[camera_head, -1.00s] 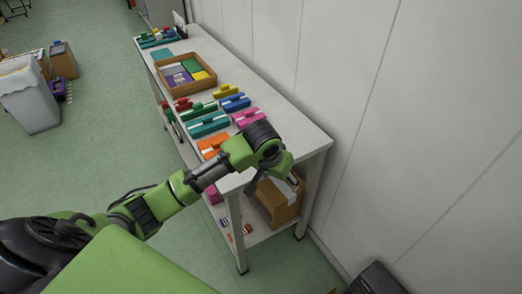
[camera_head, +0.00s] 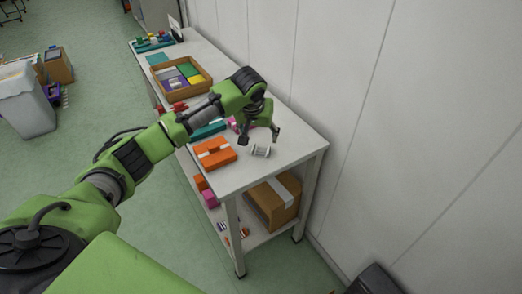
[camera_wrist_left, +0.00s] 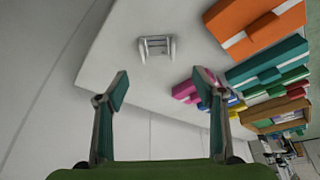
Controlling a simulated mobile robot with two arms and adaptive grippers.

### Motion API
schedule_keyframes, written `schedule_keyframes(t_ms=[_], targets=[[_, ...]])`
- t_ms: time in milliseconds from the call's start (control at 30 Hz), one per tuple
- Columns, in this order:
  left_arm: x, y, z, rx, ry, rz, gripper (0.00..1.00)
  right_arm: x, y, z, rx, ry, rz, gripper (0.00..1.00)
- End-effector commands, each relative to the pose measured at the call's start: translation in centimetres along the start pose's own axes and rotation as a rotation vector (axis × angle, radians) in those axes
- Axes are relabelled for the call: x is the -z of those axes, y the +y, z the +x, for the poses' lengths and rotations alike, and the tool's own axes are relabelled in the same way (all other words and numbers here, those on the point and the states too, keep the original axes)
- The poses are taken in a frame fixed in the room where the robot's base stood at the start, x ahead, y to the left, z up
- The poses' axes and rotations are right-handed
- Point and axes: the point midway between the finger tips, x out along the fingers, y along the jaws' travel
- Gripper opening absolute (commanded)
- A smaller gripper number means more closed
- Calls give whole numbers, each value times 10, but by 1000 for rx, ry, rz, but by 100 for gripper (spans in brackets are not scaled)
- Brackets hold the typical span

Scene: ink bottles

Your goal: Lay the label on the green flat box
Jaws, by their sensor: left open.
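My left gripper (camera_head: 258,137) is open and empty above the near end of the table, with its fingers apart in the left wrist view (camera_wrist_left: 162,86). A small white spool-like piece (camera_head: 260,151) stands on the tabletop close to the fingertips; it also shows ahead of the fingers in the wrist view (camera_wrist_left: 156,46). I cannot tell whether it carries the label. The green flat box (camera_wrist_left: 274,92) lies beyond the teal box in the wrist view; my arm hides it in the head view. My right gripper is not in view.
An orange box (camera_head: 215,152) with a white band and a teal box (camera_head: 208,131) lie near the table's left edge. A pink box (camera_wrist_left: 195,86) is close by. A brown tray (camera_head: 208,84) holds coloured pieces farther back. The wall runs along the right side.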

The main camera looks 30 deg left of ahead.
Motion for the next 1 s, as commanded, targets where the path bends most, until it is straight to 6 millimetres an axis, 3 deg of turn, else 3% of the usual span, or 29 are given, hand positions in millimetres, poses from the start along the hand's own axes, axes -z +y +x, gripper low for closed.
schedule_keyframes(t_ms=[100, 367, 600, 900, 933, 1000], targets=[[0, 1, 16, -2, -1, 1, 62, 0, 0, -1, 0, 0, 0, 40], [-3, 2, 36, -1, -1, 1, 62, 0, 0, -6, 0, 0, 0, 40], [-6, 3, 70, -1, 0, 0, 62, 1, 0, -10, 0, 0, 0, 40], [-6, 3, 77, -1, 1, 2, 62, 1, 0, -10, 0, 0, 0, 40], [-6, 3, 77, -1, 1, 2, 60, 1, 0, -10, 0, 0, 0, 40], [-6, 3, 76, -1, 1, 2, 44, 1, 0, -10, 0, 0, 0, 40]])
